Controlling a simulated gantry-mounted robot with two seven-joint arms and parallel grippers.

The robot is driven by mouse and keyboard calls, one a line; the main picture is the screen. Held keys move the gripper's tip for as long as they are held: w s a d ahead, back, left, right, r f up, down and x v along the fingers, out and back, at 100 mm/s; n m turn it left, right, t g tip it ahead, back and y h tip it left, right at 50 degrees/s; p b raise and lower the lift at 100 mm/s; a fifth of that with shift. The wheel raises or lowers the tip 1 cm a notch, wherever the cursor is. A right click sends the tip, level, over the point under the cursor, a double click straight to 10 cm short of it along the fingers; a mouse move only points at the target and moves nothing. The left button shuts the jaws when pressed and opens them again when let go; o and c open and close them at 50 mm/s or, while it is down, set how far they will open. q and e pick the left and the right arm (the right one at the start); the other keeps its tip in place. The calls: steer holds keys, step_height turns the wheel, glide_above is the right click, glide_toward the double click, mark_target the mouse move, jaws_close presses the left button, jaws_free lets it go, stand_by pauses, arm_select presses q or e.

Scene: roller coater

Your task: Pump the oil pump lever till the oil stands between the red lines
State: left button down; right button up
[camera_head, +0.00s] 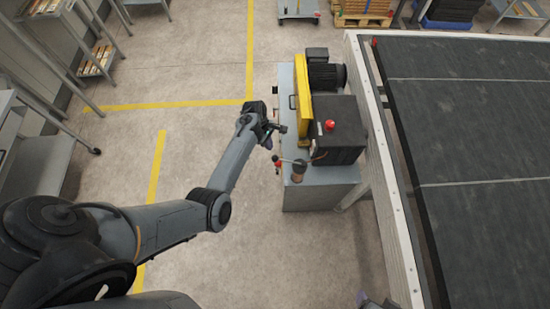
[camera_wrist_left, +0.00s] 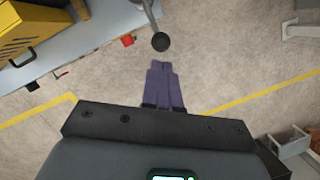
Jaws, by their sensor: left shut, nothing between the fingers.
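The oil pump lever (camera_head: 290,160) reaches out to the left from the near end of the grey bench, beside a brown cup-like part (camera_head: 298,173). In the left wrist view its dark ball knob (camera_wrist_left: 160,41) hangs on a rod just beyond my fingertips, apart from them. My left gripper (camera_head: 267,141) is beside the bench's left edge; its purple fingers (camera_wrist_left: 162,66) are shut and empty. At the bottom edge a small part that seems to be my right gripper (camera_head: 368,299) shows, too little to judge. I cannot make out the oil level or the red lines.
The bench (camera_head: 318,196) carries a yellow guard (camera_head: 302,100), a motor (camera_head: 325,75) and a dark box (camera_head: 340,140) with a red button. A wide dark conveyor bed (camera_head: 470,130) with a pale frame stands right. The floor left of the bench is clear.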

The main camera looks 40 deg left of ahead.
mark_target(273, 157)
arm_select(q)
steer(key=shift+f, duration=0.1)
steer(key=b+x, duration=0.5)
steer(key=x, duration=0.1)
steer(key=shift+f+b, duration=0.45)
steer(key=shift+b, duration=0.2)
steer(key=shift+d, duration=0.1)
